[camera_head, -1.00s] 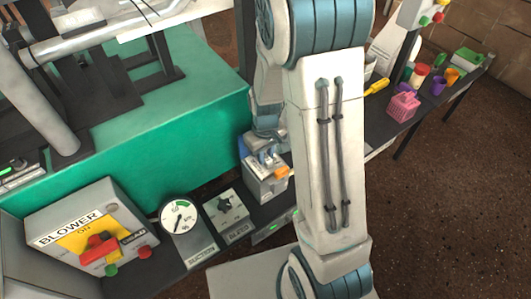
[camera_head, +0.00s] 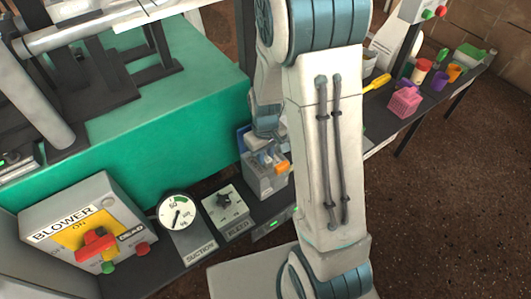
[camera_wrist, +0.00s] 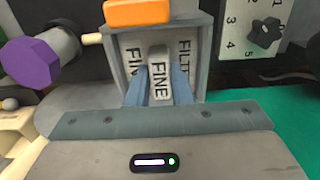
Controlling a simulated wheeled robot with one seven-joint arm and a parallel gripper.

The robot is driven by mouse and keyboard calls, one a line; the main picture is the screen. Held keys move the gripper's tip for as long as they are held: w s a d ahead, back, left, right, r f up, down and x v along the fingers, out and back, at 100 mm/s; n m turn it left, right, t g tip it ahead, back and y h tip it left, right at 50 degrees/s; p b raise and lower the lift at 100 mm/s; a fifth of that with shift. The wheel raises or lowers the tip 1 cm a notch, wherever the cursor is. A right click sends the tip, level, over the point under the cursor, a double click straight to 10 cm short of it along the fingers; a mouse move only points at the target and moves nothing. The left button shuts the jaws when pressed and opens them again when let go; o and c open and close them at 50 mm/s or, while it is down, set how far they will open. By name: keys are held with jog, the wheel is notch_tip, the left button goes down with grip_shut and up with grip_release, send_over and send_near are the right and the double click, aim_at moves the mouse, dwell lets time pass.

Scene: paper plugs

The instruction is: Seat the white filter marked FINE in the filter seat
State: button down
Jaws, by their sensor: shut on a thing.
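The white filter (camera_wrist: 130,54) marked FINE stands inside a grey box-like housing, apparently the filter seat (camera_wrist: 204,62), in the wrist view. My gripper (camera_wrist: 160,82) is shut on the filter's middle tab, which also reads FINE, with one blue finger on each side. An orange piece (camera_wrist: 138,12) sits at the housing's far edge. In the head view the grey housing (camera_head: 262,186) stands beside the green block, with my gripper (camera_head: 266,158) over its top. The filter's lower edge is hidden, so I cannot tell how deep it sits.
A BLOWER box (camera_head: 80,225) with a red handle, a suction gauge (camera_head: 176,212) and a bleed dial (camera_head: 225,205) stand left of the housing. The green block (camera_head: 150,120) lies behind. A purple knob (camera_wrist: 38,60) is left in the wrist view. A pink basket (camera_head: 404,101) stands right.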

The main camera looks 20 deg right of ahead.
jog(key=shift+f+b, duration=1)
jog(key=shift+f, duration=0.35)
jog(key=c, duration=1.2)
grip_release()
jog(key=shift+r, duration=0.1)
notch_tip(320, 180, up, 14)
jog(key=p, duration=0.4)
jog(key=shift+p, duration=0.35)
jog(key=s+r+m+t+p, duration=0.1)
jog(key=s+r+p, duration=0.3)
jog(key=r+p, duration=0.3)
jog(key=s+r+m+t+p, duration=0.1)
jog(key=s+r+p, duration=0.4)
jog(key=r, duration=0.9)
jog(key=s+r+m+p, duration=0.1)
jog(key=s+r+p, duration=0.3)
jog(key=r+p, duration=0.6)
jog(key=shift+s+r+m+t, duration=0.3)
jog(key=shift+r+m+t, duration=0.1)
jog(key=shift+r, duration=0.45)
